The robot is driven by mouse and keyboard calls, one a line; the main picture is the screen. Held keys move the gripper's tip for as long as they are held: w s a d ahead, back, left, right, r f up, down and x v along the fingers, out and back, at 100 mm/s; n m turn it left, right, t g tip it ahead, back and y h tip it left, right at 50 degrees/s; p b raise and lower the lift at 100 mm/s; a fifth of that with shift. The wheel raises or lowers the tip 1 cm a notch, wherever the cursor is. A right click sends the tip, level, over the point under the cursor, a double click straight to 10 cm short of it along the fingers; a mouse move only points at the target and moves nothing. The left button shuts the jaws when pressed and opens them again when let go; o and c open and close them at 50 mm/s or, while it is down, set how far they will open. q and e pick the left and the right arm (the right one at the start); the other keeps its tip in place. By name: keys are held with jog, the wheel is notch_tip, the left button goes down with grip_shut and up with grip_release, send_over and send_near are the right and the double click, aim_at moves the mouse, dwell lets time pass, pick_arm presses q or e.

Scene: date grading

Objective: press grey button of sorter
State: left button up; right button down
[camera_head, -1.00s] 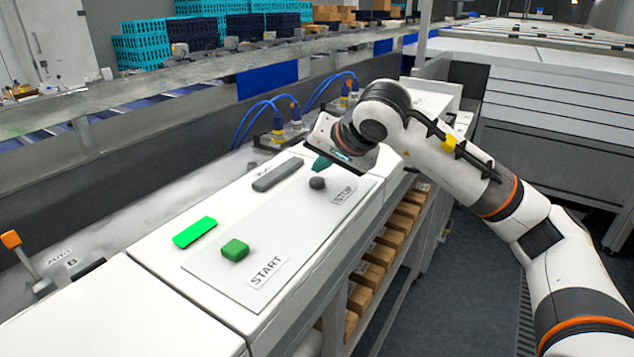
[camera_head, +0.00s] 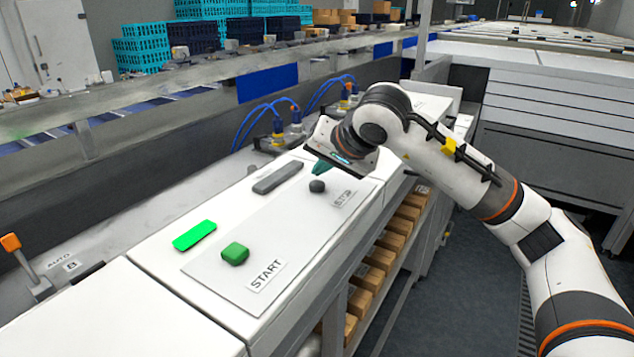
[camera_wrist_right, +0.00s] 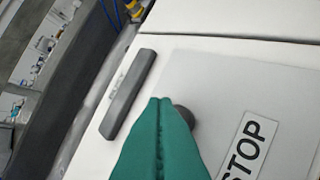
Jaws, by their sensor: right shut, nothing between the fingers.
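The grey button (camera_head: 317,186) is a small dark round knob beside the STOP label (camera_head: 346,198) on the sorter's white panel (camera_head: 215,267). In the right wrist view the grey button (camera_wrist_right: 185,115) is partly hidden behind my gripper. My right gripper (camera_head: 320,168) is shut and empty, its teal fingertips just behind and above the button in the head view. In the right wrist view the shut fingertips (camera_wrist_right: 160,99) overlap the button's left side. I cannot tell whether they touch it. My left gripper is not in view.
A green button (camera_head: 235,253) stands near the START label (camera_head: 266,275). A lit green bar (camera_head: 195,235) and a dark grey bar (camera_head: 278,177) lie along the panel's far side. Blue cables (camera_head: 262,118) rise behind the sorter. An orange-tipped lever (camera_head: 11,242) stands at the left.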

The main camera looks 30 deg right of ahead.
aim_at(322, 185)
jog(key=shift+f, duration=0.1)
dwell(0.7)
jog(key=shift+f+b, duration=0.35)
jog(key=shift+b, duration=0.15)
jog(key=shift+f+b, duration=0.45)
jog(key=shift+f, duration=0.05)
dwell(0.5)
jog(key=shift+r, duration=0.1)
jog(key=shift+r+p, duration=0.6)
jog(key=shift+r, duration=0.2)
jog(key=shift+r, duration=0.15)
notch_tip(322, 185, up, 5)
jog(key=p, duration=0.3)
jog(key=shift+p, duration=0.4)
